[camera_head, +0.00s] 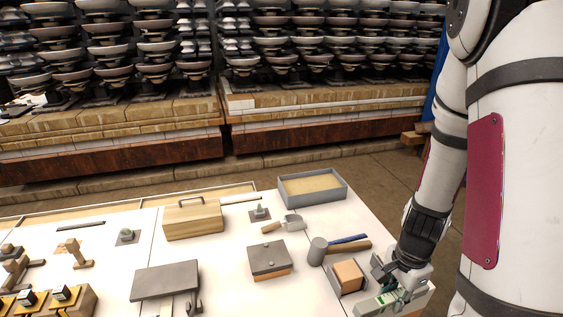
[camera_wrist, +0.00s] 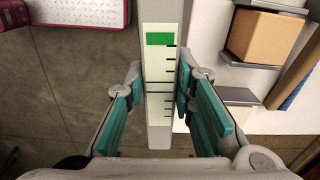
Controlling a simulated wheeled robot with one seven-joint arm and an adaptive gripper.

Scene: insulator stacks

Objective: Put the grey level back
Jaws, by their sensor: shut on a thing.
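The grey level (camera_head: 417,302) is a long pale grey bar at the right front edge of the white table in the head view. In the wrist view the level (camera_wrist: 160,131) runs down the middle, with a white scale, dark marks and a green patch on its face. My gripper (camera_wrist: 160,88) is shut on the level, with a teal finger pad on each side of it. In the head view my gripper (camera_head: 401,281) is over the level and hides part of it. I cannot tell whether the level touches the table.
An orange-tan block (camera_head: 348,275) in a grey holder stands just left of the level. A mallet (camera_head: 318,250), a grey-topped box (camera_head: 269,259), a trowel (camera_head: 292,222) and a sand-filled tray (camera_head: 312,186) stand farther left and back. Floor (camera_wrist: 60,95) shows beyond the table edge.

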